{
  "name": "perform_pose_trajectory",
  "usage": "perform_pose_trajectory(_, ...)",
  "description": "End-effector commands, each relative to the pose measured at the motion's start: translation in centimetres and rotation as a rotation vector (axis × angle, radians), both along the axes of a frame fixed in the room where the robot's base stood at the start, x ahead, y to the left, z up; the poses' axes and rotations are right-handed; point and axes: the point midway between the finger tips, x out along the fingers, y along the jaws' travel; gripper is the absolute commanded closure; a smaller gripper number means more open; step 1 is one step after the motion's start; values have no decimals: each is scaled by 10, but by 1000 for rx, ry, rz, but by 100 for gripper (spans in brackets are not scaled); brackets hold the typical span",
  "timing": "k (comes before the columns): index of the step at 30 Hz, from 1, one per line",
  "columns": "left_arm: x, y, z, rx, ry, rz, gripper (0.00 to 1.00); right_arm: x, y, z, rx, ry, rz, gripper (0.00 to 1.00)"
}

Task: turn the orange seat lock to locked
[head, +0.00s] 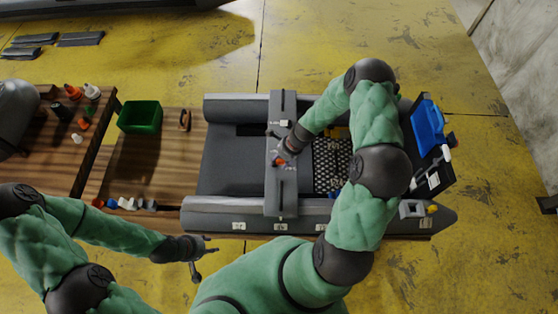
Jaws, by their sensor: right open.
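The orange seat lock (279,161) is a small orange piece on the grey seat board (281,195) that lies across the grey inflatable boat (229,170). It is too small here to read which way it is turned. My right gripper (276,146) is over the seat board, open, with one finger close to the orange lock. I cannot tell whether it touches the lock. My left gripper (206,261) is open and empty, in front of the boat and the table's front edge.
The boat lies on a wooden table (160,175). A green bin (140,117) and an orange-brown handle-like piece (184,120) are left of it. Small fittings (127,204) line the front edge. A blue item (428,126) is at the right.

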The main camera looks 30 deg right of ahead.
Motion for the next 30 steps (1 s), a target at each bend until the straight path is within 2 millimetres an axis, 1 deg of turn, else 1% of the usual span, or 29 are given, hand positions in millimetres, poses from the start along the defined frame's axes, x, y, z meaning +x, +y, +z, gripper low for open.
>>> perform_pose_trajectory(6, 0, 0, 0, 0, 0, 0, 60, 0, 0, 0, 0, 0, 0, 48)
perform_pose_trajectory(8, 0, 0, 0, 0, 0, 0, 60, 0, 0, 0, 0, 0, 0, 65)
perform_pose_trajectory(9, 0, 0, 0, 0, 0, 0, 60, 0, 0, 0, 0, 0, 0, 77)
perform_pose_trajectory(11, 0, 0, 0, 0, 0, 0, 60, 0, 0, 0, 0, 0, 0, 94)
perform_pose_trajectory(12, 0, 0, 0, 0, 0, 0, 60, 0, 0, 0, 0, 0, 0, 100)
perform_pose_trajectory(23, 0, 0, 4, 0, 0, 0, 60, 0, 0, 1, 1, 1, 33, 100)
perform_pose_trajectory(30, 0, 0, 16, 0, 0, 0, 60, 2, -2, 2, 1, 1, 161, 100)
